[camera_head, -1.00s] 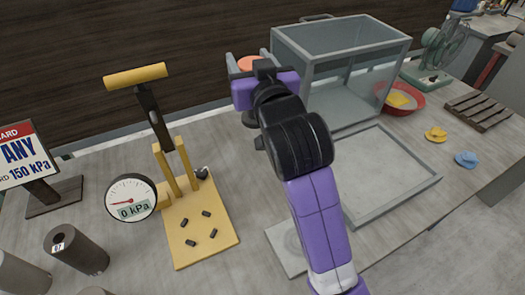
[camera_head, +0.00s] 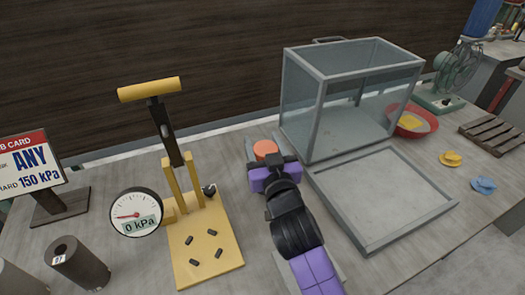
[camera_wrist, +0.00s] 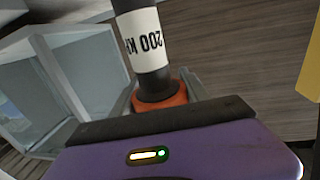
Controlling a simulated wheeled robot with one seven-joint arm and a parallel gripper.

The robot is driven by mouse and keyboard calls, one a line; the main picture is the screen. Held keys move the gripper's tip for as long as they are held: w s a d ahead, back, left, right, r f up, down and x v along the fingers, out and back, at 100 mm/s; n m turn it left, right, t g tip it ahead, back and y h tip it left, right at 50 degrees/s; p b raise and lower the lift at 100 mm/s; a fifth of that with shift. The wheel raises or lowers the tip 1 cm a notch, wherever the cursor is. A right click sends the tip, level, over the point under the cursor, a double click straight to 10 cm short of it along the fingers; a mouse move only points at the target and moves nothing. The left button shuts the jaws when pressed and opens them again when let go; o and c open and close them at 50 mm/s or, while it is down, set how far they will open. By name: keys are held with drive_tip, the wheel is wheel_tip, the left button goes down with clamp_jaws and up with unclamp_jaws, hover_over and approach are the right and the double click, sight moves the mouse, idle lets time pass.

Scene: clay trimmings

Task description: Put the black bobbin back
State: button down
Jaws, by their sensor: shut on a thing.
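My gripper (camera_head: 265,152) is at the middle of the bench, left of the glass-sided box, with its jaws shut on a dark bobbin that has an orange end. In the head view only the orange end (camera_head: 266,147) shows between the fingers; the dark body below is hidden by my gripper. In the wrist view the bobbin's dark body (camera_wrist: 150,84) carries a white band printed "200 K…", and the orange collar (camera_wrist: 168,98) sits between the fingers. I cannot tell whether the bobbin touches the bench.
A yellow press (camera_head: 207,245) with a 0 kPa gauge (camera_head: 136,212) stands left of my gripper. A grey cylinder (camera_head: 80,265) and a sign (camera_head: 30,165) are farther left. The box (camera_head: 340,100), a grey tray frame (camera_head: 375,240) and a red bowl (camera_head: 425,122) lie right.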

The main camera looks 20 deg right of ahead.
drive_tip(key=shift+f, duration=1.1)
drive_tip(key=shift+f+b, duration=0.2)
drive_tip(key=shift+b, duration=0.1)
drive_tip(key=c, duration=0.6)
unclamp_jaws()
drive_tip(key=shift+o, duration=0.2)
drive_tip(key=shift+r, duration=0.2)
drive_tip(key=s+a+b, duration=0.1)
drive_tip(key=s+a, duration=0.1)
drive_tip(key=s, duration=1)
drive_tip(key=shift+b, duration=0.3)
